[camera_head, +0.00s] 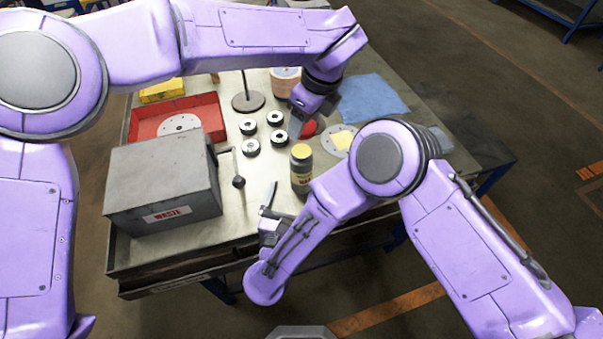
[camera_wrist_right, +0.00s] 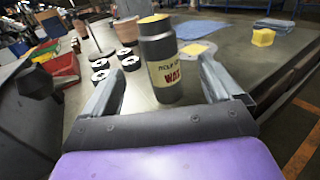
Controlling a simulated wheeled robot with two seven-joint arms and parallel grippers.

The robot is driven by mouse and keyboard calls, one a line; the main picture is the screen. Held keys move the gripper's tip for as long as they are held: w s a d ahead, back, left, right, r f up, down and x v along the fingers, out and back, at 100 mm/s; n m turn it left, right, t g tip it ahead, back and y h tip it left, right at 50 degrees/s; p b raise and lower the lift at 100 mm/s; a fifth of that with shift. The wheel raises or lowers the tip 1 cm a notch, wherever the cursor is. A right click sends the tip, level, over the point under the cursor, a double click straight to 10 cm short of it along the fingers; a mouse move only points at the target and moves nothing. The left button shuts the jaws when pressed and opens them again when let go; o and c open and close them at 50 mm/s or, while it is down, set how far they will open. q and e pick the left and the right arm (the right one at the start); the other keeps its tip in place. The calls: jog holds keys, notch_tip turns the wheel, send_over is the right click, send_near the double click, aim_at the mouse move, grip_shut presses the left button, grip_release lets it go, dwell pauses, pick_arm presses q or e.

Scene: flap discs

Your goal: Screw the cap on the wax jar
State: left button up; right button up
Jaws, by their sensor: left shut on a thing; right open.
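The wax jar (camera_head: 301,175) is a dark grey cylinder with a pale label and a yellow top. In the right wrist view the jar (camera_wrist_right: 162,62) is between the fingertip lines, clear of both fingers. My right gripper (camera_wrist_right: 160,85) is open around that space; it is partly hidden by its arm in the head view (camera_head: 272,205). My left gripper (camera_head: 297,125) is shut, behind the jar. A red round piece (camera_head: 309,129) shows at its fingers; I cannot tell whether it is the cap.
Several black-and-white discs (camera_head: 277,137) lie left of the jar. A blue cloth (camera_head: 370,98) and a pale disc with a yellow piece (camera_head: 342,139) lie right.

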pick_arm(q)
jog(key=shift+w+a+f, duration=0.1)
jog(key=shift+w+f, duration=0.2)
jog(key=shift+w, duration=0.25)
pick_arm(e)
jog(key=x, duration=0.5)
jog(key=shift+w+f, duration=0.25)
jog(key=shift+w, duration=0.05)
pick_arm(q)
jog(key=shift+s+r, duration=0.1)
jog(key=shift+s, duration=0.1)
pick_arm(e)
jog(key=x, duration=0.6)
jog(key=shift+r, duration=0.1)
pick_arm(q)
jog(key=shift+w, duration=0.1)
pick_arm(e)
jog(key=shift+w, duration=0.4)
jog(key=shift+s, duration=0.1)
jog(key=c, duration=1.5)
pick_arm(q)
send_over(298, 149)
jog(key=d, duration=0.1)
jog(key=shift+s+d+f, duration=0.1)
jog(key=shift+s+f, duration=0.1)
jog(key=shift+f, duration=1.05)
jog(key=shift+s+f, duration=0.2)
jog(key=shift+f, duration=1)
jog(key=shift+f, duration=0.1)
